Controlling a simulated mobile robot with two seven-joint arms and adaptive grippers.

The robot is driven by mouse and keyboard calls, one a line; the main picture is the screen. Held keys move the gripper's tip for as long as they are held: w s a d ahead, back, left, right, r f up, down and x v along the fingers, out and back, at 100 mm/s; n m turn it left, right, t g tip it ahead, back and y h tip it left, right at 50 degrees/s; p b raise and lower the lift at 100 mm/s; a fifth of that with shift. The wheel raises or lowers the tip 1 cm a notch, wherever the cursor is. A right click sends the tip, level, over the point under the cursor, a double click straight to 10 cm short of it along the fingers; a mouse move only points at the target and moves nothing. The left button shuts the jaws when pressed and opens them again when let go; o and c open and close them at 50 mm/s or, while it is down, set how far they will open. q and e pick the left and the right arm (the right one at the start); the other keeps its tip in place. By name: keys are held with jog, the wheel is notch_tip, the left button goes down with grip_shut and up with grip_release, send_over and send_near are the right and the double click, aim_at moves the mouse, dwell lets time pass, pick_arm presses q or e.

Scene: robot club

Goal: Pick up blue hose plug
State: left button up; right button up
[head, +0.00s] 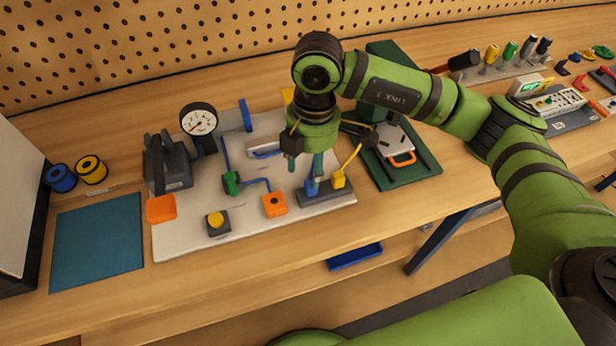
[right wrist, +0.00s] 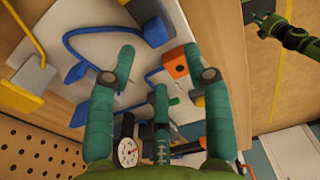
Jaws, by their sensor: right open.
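The blue hose plug (head: 312,187) stands upright on a grey block (head: 327,197) at the right front of the white panel, beside a yellow plug (head: 338,180). My right gripper (head: 319,168) hangs over it, pointing down, with its teal fingers spread and empty. One finger reaches close above the plug in the head view; whether they touch I cannot tell. In the right wrist view the open fingers (right wrist: 160,95) show large, and a blue piece that looks like the plug (right wrist: 155,31) lies past them near the top. Part of my left arm (right wrist: 290,32) shows at the upper right there.
The panel (head: 180,240) also carries a gauge (head: 198,120), an orange block (head: 273,205) and a yellow button (head: 215,220). A green board (head: 425,165) lies right of it. Blue and yellow spools (head: 62,178) and a clear blue mat (head: 97,243) are at the left.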

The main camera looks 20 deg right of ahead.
aim_at(311, 190)
jog(key=shift+w+d+h, duration=0.2)
jog(key=shift+d+h, duration=0.1)
jog(key=shift+d, duration=0.3)
jog(key=shift+d+f+p, duration=0.1)
jog(key=shift+f+p, duration=0.25)
jog(key=shift+f, duration=0.05)
jog(key=f, duration=0.1)
jog(key=f+p, duration=0.1)
jog(key=f, duration=0.1)
jog(key=f+p, duration=0.1)
jog(key=f, duration=0.1)
jog(key=shift+s+a+f, duration=0.2)
jog(key=shift+a, duration=0.05)
jog(key=shift+f, duration=0.3)
grip_shut()
